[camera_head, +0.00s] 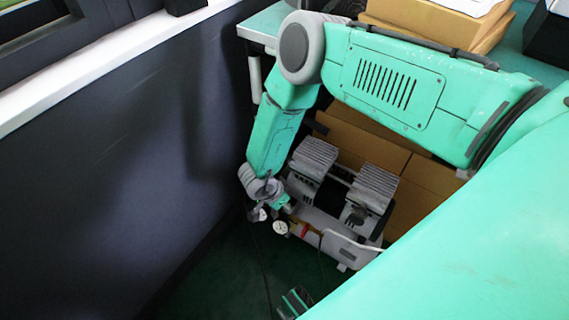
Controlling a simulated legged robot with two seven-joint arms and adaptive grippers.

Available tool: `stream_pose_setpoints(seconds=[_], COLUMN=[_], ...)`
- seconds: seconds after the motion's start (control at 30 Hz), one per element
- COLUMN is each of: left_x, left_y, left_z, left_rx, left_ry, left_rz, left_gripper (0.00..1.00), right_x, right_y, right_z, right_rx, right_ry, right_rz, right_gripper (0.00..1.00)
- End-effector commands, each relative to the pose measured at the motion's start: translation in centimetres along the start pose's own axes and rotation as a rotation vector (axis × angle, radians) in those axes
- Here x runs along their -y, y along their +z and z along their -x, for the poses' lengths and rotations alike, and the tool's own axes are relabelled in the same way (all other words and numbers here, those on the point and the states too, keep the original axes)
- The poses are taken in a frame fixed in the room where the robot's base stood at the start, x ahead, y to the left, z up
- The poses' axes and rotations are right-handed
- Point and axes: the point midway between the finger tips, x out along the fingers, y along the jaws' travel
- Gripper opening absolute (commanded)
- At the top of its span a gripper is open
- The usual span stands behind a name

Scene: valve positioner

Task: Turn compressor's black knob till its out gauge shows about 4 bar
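The compressor (335,205) stands on the floor by the wall, with two grey finned cylinder heads on top. A small round white gauge (280,227) faces up at its left end; its needle and numbers are too small to read. My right arm comes in from the right and reaches down to that end. My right gripper (262,212) is just left of the gauge, small and partly hidden by its own wrist. I cannot tell whether it is open or touching anything. The black knob cannot be made out and may be behind the gripper.
Cardboard boxes (425,185) stand close behind the compressor. A dark wall (110,150) rises close on the left of my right gripper. A green tabletop (262,25) with boxes is above.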

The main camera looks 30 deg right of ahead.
Motion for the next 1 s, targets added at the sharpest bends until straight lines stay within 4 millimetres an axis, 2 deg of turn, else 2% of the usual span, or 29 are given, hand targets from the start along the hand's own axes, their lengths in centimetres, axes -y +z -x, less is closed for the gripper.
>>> stream_pose_setpoints(seconds=[0.07, 0.1, 0.13, 0.4, 0.53, 0.9, 1.0], left_x=[0.0, 0.0, 0.0, 0.0, 0.0, 0.0, 0.0], left_y=[0.0, 0.0, 0.0, 0.1, 0.2, 0.1, 0.1], left_z=[0.0, 0.0, 0.0, 0.1, 0.1, 0.1, 0.1], left_rx=[0.0, 0.0, 0.0, -0.002, -0.002, -0.003, -0.003], left_ry=[0.0, 0.0, 0.0, 0.0, 0.0, 0.0, 0.0], left_rz=[0.0, 0.0, 0.0, 0.0, 0.0, 0.0, 0.0], left_gripper=[1.0, 1.0, 1.0, 1.0, 1.0, 1.0, 1.0], right_x=[0.1, 0.1, 0.1, 0.1, 0.2, 0.2, 0.2], right_y=[0.0, 0.0, 0.0, 0.0, 0.0, 0.1, 0.1], right_z=[0.1, 0.1, 0.1, 0.2, 1.3, 8.8, 10.3], right_rx=[0.001, 0.001, 0.001, 0.001, 0.002, 0.002, 0.001], right_ry=[-0.003, -0.003, -0.003, -0.003, -0.003, -0.004, -0.003], right_rz=[0.0, 0.001, 0.001, 0.002, 0.002, 0.002, 0.002], right_gripper=[0.03, 0.36, 0.4, 0.4, 0.4, 0.4, 0.4])
